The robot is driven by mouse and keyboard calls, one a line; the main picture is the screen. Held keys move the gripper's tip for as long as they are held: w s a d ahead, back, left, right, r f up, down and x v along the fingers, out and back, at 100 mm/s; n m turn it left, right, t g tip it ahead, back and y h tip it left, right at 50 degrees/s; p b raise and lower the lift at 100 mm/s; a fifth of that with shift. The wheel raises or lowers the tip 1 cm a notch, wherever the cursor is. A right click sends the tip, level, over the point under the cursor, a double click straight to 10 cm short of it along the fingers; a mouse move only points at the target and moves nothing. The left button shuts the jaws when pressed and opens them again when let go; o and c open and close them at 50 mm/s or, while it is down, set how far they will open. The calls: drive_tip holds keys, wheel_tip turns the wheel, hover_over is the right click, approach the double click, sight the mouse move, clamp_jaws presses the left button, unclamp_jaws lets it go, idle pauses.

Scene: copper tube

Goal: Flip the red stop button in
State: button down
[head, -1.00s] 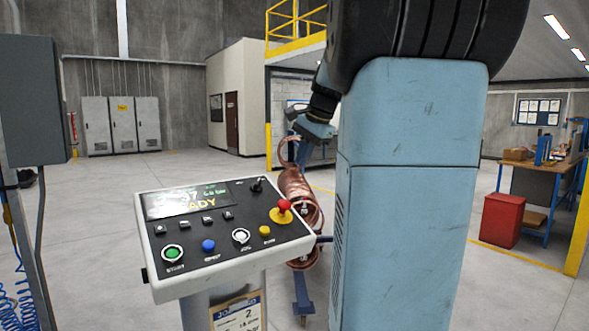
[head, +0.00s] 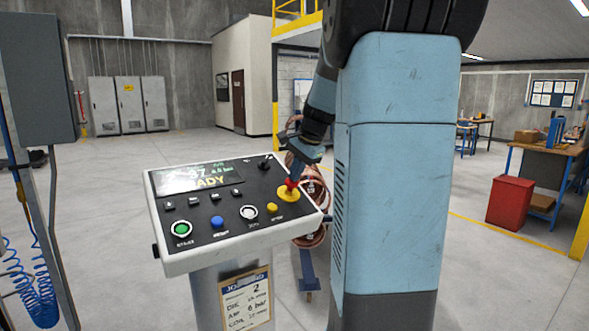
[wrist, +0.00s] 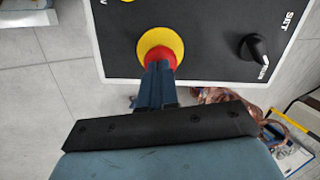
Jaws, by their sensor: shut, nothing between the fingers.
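The red stop button (head: 291,182) sits on a yellow round base (head: 288,194) at the right side of the control panel (head: 207,228). In the wrist view the red button (wrist: 160,55) shows in part, inside its yellow ring (wrist: 150,42). My gripper (head: 294,175) is at the button from above, its shut fingertips over or against it. The wrist view shows the fingers (wrist: 160,68) closed together and covering part of the button. Whether they touch or press it I cannot tell.
The panel also bears a green button (head: 181,229), a blue button (head: 217,222), a white knob (head: 249,212), a yellow button (head: 272,208) and a black selector (wrist: 255,50). Copper tube coils (head: 312,222) stand behind the panel. A grey cabinet (head: 38,78) is at left.

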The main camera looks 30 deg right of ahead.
drive_tip(key=shift+x, duration=0.75)
drive_tip(key=shift+s+f, duration=0.1)
drive_tip(key=shift+f, duration=0.35)
drive_tip(key=shift+r, duration=0.4)
drive_tip(key=v, duration=1.4)
drive_tip(key=shift+r, duration=0.2)
